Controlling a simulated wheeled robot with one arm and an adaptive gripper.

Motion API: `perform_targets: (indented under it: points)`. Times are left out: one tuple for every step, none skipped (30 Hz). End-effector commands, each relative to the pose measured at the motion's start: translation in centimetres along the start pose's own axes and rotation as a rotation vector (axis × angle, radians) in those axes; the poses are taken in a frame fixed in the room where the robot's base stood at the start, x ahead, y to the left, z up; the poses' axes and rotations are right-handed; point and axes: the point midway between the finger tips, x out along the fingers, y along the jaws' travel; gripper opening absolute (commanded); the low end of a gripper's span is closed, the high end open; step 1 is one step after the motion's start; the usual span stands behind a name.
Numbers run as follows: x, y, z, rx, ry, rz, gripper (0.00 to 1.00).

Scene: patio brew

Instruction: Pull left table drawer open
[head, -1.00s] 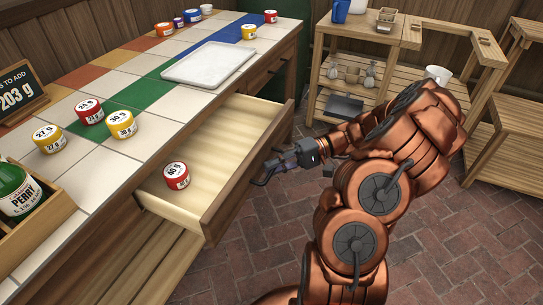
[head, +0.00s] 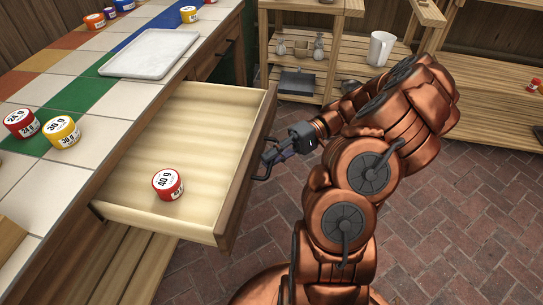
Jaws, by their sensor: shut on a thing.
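The left table drawer (head: 246,195) is pulled out from the tiled table and stands open in the head view. Its pale wooden inside shows, with a red-and-white 40 g weight (head: 168,185) lying in the near part. My gripper (head: 268,160) is at the outer side of the drawer's front, shut on the drawer handle.
On the tiled table top (head: 118,110) are a white tray (head: 150,53), a red 24 g weight (head: 22,123) and a yellow 30 g weight (head: 61,131). Wooden shelves with a white mug (head: 381,48) stand behind my arm. The brick floor (head: 450,210) at the right is clear.

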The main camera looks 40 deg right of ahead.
Motion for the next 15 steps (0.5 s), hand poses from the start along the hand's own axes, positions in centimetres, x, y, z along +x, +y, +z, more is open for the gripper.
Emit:
perform_targets:
  points:
    - [0.0,0.06,0.02,0.001,0.0,0.001,0.11]
    - [-0.01,0.05,0.01,0.001,0.0,0.001,0.14]
    - [-0.01,0.05,0.01,0.001,0.0,0.0,0.18]
    - [-0.01,0.05,0.01,0.001,0.0,0.0,0.21]
    - [-0.02,0.04,0.01,0.001,0.0,0.0,0.24]
    - [-0.02,0.04,0.01,0.0,0.001,0.0,0.29]
    - [-0.02,0.03,0.01,0.0,0.001,0.0,0.32]
    - [-0.03,0.03,0.0,0.0,0.001,0.0,0.35]
    - [-0.03,0.03,0.0,0.0,0.001,0.0,0.36]
    - [-0.03,0.03,0.0,0.0,0.001,0.0,0.36]
    - [-0.03,0.03,0.0,0.0,0.001,0.0,0.36]
    - [-0.03,0.02,0.0,0.0,0.001,0.0,0.36]
    - [-0.03,0.02,0.0,0.0,0.001,0.0,0.36]
    - [-0.03,0.02,0.0,0.0,0.001,0.0,0.36]
    - [-0.03,0.02,0.0,0.0,0.001,0.0,0.36]
